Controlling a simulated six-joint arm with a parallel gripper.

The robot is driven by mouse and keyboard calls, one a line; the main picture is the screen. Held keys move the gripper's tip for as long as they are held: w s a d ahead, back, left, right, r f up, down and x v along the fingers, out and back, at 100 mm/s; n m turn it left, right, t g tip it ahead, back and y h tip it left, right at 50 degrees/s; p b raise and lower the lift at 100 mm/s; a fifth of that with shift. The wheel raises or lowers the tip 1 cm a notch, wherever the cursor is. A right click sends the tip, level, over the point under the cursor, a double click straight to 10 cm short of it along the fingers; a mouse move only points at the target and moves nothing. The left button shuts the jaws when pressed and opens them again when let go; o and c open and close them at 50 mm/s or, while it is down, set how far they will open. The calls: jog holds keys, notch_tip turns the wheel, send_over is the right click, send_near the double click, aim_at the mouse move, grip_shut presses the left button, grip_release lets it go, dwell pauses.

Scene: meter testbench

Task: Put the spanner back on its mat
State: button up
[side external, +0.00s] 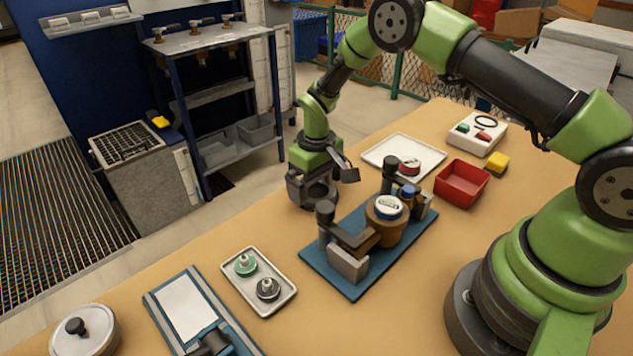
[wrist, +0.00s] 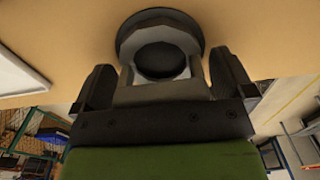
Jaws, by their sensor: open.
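My gripper (side external: 313,190) is low over the far edge of the table, left of the blue fixture plate, with its fingers pointing down. In the wrist view my gripper (wrist: 161,66) is open, one finger on each side of a grey ring-shaped piece (wrist: 126,45) with a dark hollow. A dark round disc (wrist: 200,28) shows behind that piece. I cannot tell whether the grey piece is the spanner, or whether the disc is its mat. Contact with the fingers is unclear. No spanner is plainly recognisable in the side view, where my gripper hides this spot.
A blue plate (side external: 318,262) carries a brass meter (side external: 386,212) in clamps, close right of my gripper. A white tray (side external: 372,153), red bin (side external: 462,184), tray with two round fittings (side external: 284,299), blue-framed board (side external: 187,305) and lidded pot (side external: 85,334) stand around. Table front-left of my gripper is clear.

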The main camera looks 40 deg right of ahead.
jog(key=s+a+r+m+t, duration=0.15)
jog(key=s+r, duration=0.25)
jog(key=r, duration=0.9)
jog(key=s+r+t, duration=0.2)
jog(key=s+r, duration=0.3)
jog(key=r, duration=0.9)
jog(key=s+a+r+m+t+y, duration=0.1)
jog(key=s+r+m+t+y, duration=0.1)
jog(key=s, duration=1.3)
jog(key=shift+s+r+t, duration=0.25)
jog(key=shift+r+t, duration=0.2)
jog(key=shift+t, duration=0.4)
jog(key=shift+a, duration=0.1)
